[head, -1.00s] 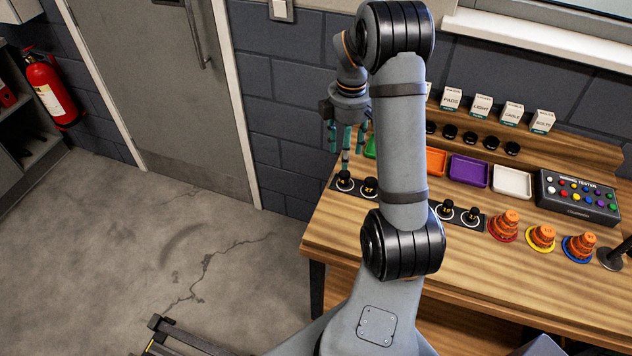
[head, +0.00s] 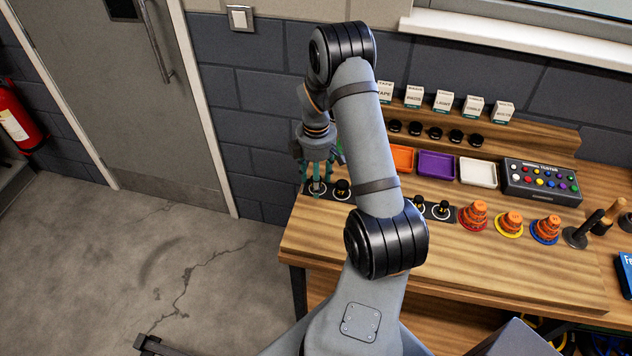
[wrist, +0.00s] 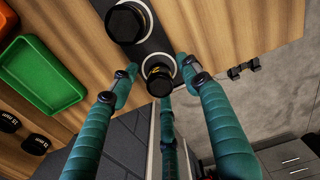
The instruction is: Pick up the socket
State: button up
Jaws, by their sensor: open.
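Several black sockets stand upright on dark strips on the wooden bench. The leftmost socket (head: 316,187) is below and among the fingers of my gripper (head: 317,178), partly hidden by them. In the wrist view this socket (wrist: 158,82) sits on a white ring, and the teal fingers of my gripper (wrist: 157,76) are spread around it, open and holding nothing. I cannot tell whether any finger touches it. A second socket (head: 342,188) stands just to its right; in the wrist view that socket (wrist: 124,23) is above it.
A green tray (wrist: 38,75) is close by in the wrist view. Orange, purple (head: 436,165) and white trays line the bench behind. A tester box (head: 541,181) and several orange cone stacks (head: 473,215) stand further right. The bench's front is clear.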

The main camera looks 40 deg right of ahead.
jog(key=shift+c, duration=1.1)
grip_shut()
